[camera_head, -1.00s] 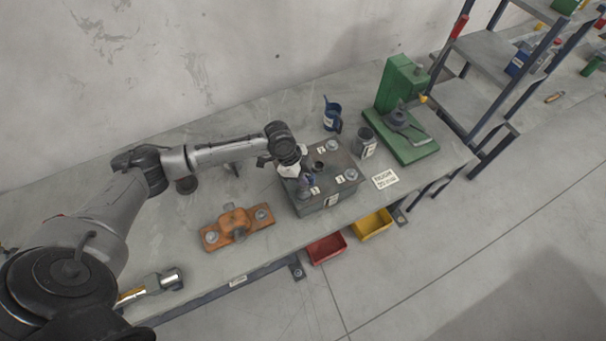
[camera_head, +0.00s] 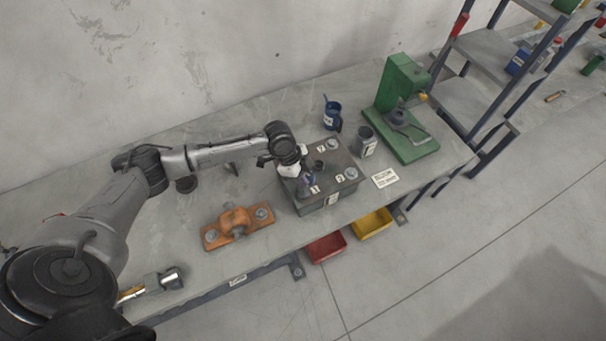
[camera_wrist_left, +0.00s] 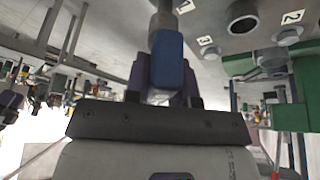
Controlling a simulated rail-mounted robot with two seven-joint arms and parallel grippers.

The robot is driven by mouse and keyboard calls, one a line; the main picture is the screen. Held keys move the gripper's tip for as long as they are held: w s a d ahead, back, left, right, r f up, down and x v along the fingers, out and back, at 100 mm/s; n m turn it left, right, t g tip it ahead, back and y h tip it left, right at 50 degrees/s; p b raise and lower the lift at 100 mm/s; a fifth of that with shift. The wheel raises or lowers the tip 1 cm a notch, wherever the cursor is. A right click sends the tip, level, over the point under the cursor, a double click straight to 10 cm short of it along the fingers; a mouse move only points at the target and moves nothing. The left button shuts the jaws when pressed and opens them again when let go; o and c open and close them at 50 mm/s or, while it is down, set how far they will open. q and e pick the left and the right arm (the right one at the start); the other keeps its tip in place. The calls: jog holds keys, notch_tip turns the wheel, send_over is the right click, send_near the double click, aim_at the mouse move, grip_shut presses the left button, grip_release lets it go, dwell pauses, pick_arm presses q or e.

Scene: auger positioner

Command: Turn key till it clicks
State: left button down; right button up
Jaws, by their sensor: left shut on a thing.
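A grey metal box (camera_head: 328,200) with round metal fittings and small numbered labels stands on the workbench. My left gripper (camera_head: 306,187) reaches down onto the left part of its top, beside label 1. In the left wrist view the gripper's purple fingers (camera_wrist_left: 165,85) are shut on the blue handle of a key (camera_wrist_left: 166,58). The key's metal shaft (camera_wrist_left: 163,20) runs straight from the handle towards the box face (camera_wrist_left: 225,35). Its far end is out of that picture. In the head view the gripper mostly hides the key. My right gripper is not in view.
An orange block with bolts (camera_head: 237,224) lies left of the box. A blue mug (camera_head: 332,117), a grey can (camera_head: 366,142) and a green press (camera_head: 400,105) stand behind and right. Red (camera_head: 326,247) and yellow (camera_head: 371,223) bins sit below the bench edge.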

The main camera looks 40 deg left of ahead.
pick_arm(q)
jog(key=shift+m+g+b, duration=0.4)
jog(key=shift+m+b, duration=0.05)
jog(key=shift+m, duration=0.65)
jog(key=shift+m, duration=0.3)
jog(key=shift+m+g+b, duration=0.3)
jog(key=shift+m+b, duration=0.15)
jog(key=shift+m, duration=0.45)
